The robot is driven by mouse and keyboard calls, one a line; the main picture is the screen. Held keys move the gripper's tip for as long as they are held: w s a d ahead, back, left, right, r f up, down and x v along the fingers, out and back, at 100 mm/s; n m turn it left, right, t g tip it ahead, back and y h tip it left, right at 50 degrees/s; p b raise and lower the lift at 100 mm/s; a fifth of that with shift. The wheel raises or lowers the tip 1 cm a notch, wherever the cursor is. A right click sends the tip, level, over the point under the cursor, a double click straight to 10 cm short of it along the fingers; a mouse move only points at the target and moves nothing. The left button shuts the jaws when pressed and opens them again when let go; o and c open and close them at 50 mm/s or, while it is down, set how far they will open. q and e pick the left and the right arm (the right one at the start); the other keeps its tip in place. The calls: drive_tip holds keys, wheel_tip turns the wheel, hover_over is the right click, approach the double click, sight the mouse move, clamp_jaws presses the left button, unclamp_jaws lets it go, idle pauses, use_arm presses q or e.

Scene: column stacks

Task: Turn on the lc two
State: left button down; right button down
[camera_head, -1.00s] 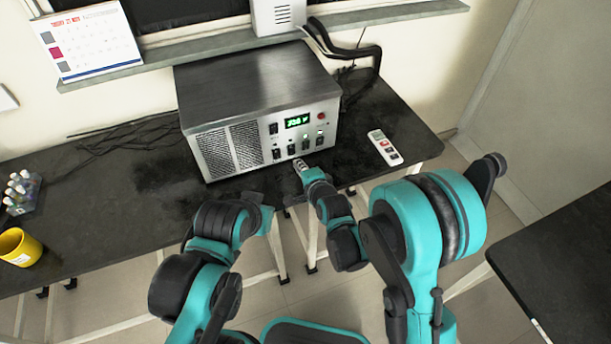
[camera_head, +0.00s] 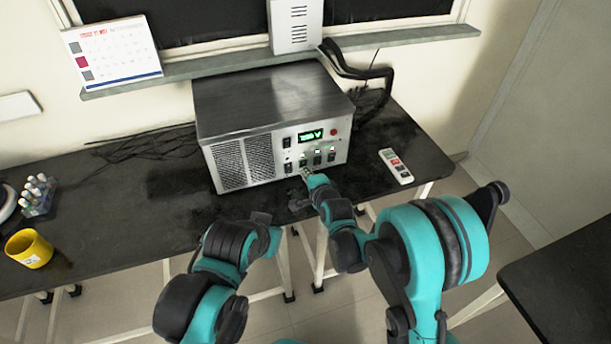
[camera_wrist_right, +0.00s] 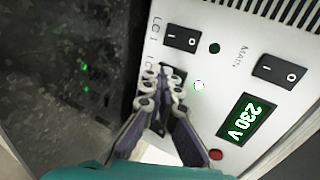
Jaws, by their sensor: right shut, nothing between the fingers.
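The metal power box (camera_head: 243,103) stands on the dark bench, with switches, small lights and a green display (camera_head: 311,135) on its front. In the right wrist view the display (camera_wrist_right: 244,118) reads 230 V. The LC 2 switch (camera_wrist_right: 172,72) is mostly hidden behind my fingertips, and its label is partly covered. A small light (camera_wrist_right: 199,85) beside it glows bright. My right gripper (camera_head: 306,172) is shut and empty, its tips (camera_wrist_right: 160,88) at the LC 2 switch; I cannot tell if they press it. My left arm is at lower left; its gripper does not show.
A remote-like strip (camera_head: 396,166) lies right of the box. A yellow mug (camera_head: 28,250) and bottle rack (camera_head: 37,199) are at far left. The bench left of the box holds cables.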

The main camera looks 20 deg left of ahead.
drive_tip(key=shift+w+f, duration=0.25)
drive_tip(key=shift+w, duration=0.1)
drive_tip(key=shift+w+r, duration=0.1)
drive_tip(key=shift+s+r+p, duration=0.25)
drive_tip(key=shift+r+p, duration=0.1)
drive_tip(key=shift+r, duration=0.2)
drive_tip(key=shift+w+r, duration=0.1)
drive_tip(key=shift+r, duration=0.1)
use_arm(q)
drive_tip(key=shift+w+r, duration=0.35)
drive_tip(key=shift+r, duration=0.05)
